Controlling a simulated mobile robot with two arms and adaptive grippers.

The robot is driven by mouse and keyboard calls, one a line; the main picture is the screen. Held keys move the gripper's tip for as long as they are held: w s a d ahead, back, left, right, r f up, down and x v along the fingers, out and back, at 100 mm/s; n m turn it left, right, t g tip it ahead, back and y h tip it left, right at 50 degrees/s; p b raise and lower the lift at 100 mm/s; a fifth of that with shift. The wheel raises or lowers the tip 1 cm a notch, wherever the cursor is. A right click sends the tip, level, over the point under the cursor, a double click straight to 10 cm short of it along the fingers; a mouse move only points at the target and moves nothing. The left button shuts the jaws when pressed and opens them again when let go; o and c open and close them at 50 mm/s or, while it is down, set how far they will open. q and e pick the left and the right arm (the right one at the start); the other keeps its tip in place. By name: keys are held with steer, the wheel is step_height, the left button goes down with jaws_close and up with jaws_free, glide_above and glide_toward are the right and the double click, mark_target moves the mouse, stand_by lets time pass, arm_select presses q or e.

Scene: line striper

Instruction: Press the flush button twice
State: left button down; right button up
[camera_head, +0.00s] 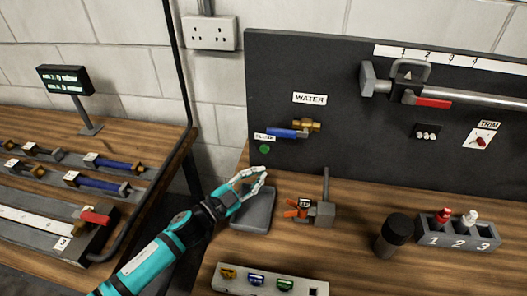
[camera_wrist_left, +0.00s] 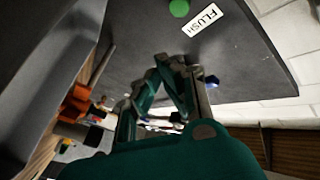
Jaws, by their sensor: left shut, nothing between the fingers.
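The flush button (camera_head: 264,149) is a small green disc low on the dark upright panel, under a white label. In the left wrist view the green button (camera_wrist_left: 179,8) is at the top edge, beside the FLUSH label (camera_wrist_left: 203,20). My left gripper (camera_head: 262,172) is just below the button in the head view, above a grey tray-like block (camera_head: 255,212). Its fingers are shut and empty. In the left wrist view my left gripper (camera_wrist_left: 172,60) is seen apart from the button. My right gripper is not in view.
A blue-handled valve (camera_head: 287,133) sits on the panel just above the button, under the WATER sign (camera_head: 310,98). A grey block with an orange part (camera_head: 318,212) stands right of the gripper. A dark cylinder (camera_head: 393,236) and a numbered holder (camera_head: 460,236) stand farther right.

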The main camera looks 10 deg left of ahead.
mark_target(264, 149)
arm_select(q)
steer(key=w+b, duration=0.1)
steer(key=w, duration=0.4)
steer(key=shift+f, duration=0.1)
steer(key=shift+w, duration=0.75)
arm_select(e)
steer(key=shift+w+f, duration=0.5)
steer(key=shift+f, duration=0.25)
arm_select(q)
steer(key=shift+w, duration=0.1)
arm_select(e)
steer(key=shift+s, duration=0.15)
arm_select(q)
steer(key=shift+w, duration=0.3)
steer(key=shift+w+b, duration=0.3)
steer(key=shift+w, duration=0.15)
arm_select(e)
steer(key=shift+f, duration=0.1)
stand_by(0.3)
arm_select(q)
steer(key=shift+s, duration=0.15)
steer(key=shift+s+p, duration=0.4)
steer(key=shift+s, duration=0.35)
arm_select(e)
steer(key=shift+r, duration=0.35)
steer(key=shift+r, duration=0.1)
